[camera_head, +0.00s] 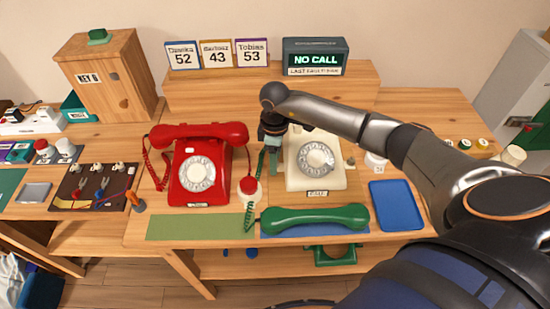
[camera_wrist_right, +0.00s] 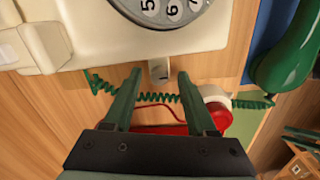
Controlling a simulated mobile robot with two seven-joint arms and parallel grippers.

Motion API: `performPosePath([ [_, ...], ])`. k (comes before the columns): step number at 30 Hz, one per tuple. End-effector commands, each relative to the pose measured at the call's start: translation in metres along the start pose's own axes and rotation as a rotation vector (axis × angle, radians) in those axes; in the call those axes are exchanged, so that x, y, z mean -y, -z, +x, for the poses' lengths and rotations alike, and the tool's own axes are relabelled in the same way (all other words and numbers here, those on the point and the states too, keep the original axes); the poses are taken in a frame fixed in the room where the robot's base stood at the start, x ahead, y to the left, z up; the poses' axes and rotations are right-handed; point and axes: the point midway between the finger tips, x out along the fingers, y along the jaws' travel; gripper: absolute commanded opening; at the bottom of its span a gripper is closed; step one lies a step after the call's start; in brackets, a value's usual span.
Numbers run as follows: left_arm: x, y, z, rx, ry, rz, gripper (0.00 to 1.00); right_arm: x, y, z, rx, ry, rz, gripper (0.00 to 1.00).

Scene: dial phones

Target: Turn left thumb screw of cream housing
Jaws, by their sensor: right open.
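The cream housing (camera_head: 304,178) is a dial phone body on the table, with a grey dial facing up; its edge fills the top of the right wrist view (camera_wrist_right: 225,45). The left thumb screw (camera_wrist_right: 159,69) is a small pale knob sticking out of the housing's side in that view. My right gripper (camera_wrist_right: 159,77) is open, with one green finger on each side of the thumb screw; the fingers look apart from it. In the head view my right gripper (camera_head: 272,141) is at the housing's left side and covers the screw. My left gripper is not in view.
A green handset (camera_head: 315,218) lies in front of the housing, its coiled cord running along the left side. A red phone (camera_head: 200,175) and a red-topped white item (camera_head: 249,188) stand to the left. A blue tray (camera_head: 396,205) lies to the right.

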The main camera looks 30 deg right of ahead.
Motion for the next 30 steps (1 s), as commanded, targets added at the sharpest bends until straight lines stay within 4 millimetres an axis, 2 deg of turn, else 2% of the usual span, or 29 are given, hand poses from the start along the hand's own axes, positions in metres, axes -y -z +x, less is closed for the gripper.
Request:
performPosePath([
  [5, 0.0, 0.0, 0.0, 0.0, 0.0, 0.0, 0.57, -0.001, 0.001, -0.012, -0.003, -0.002, -0.001, 0.57],
  [15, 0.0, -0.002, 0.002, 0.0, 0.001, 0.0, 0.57, -0.001, 0.0, -0.083, -0.003, -0.004, 0.0, 0.57],
  [21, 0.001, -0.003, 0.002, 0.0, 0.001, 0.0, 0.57, -0.001, 0.001, -0.114, -0.003, -0.002, 0.0, 0.57],
  [30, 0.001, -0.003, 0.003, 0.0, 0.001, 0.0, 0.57, 0.0, 0.0, -0.126, 0.0, 0.0, 0.0, 0.57],
])
